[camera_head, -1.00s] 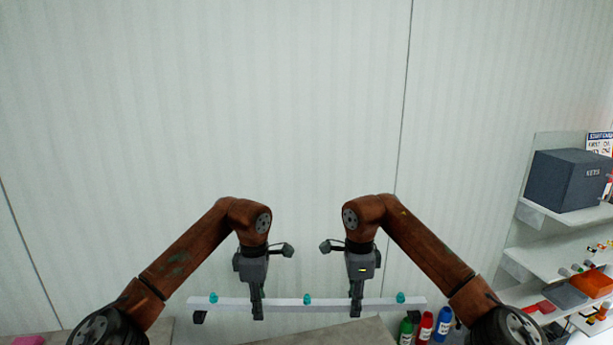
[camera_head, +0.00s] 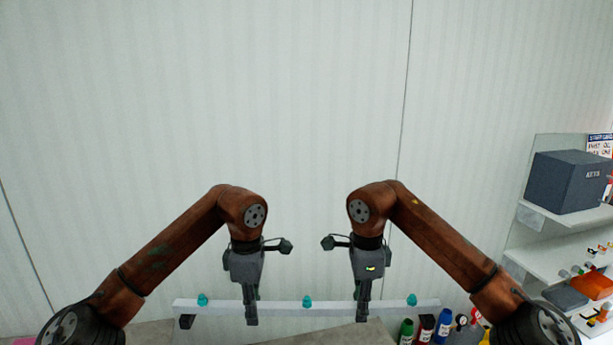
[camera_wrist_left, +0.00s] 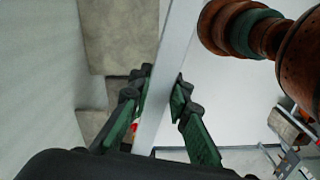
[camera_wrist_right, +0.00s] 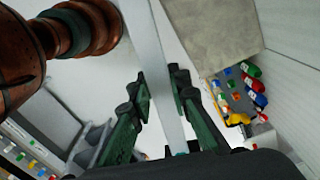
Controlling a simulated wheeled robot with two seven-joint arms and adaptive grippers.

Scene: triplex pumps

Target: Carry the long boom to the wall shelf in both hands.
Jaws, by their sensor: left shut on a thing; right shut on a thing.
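The long boom (camera_head: 330,308) is a pale grey bar with several teal knobs along its top and dark ends below. It hangs level across the lower middle of the head view. My left gripper (camera_head: 251,318) is shut on the boom left of its middle. My right gripper (camera_head: 362,316) is shut on it right of its middle. In the left wrist view the boom (camera_wrist_left: 172,70) runs between the green-padded fingers, and in the right wrist view the boom (camera_wrist_right: 152,65) does too. The wall shelf (camera_head: 545,218) stands at the right edge of the head view.
A dark grey box (camera_head: 567,181) sits on the upper shelf board. Small coloured parts and trays lie on the lower boards. Green, red and blue bottles (camera_head: 425,328) stand below the boom's right end. The wall behind is bare.

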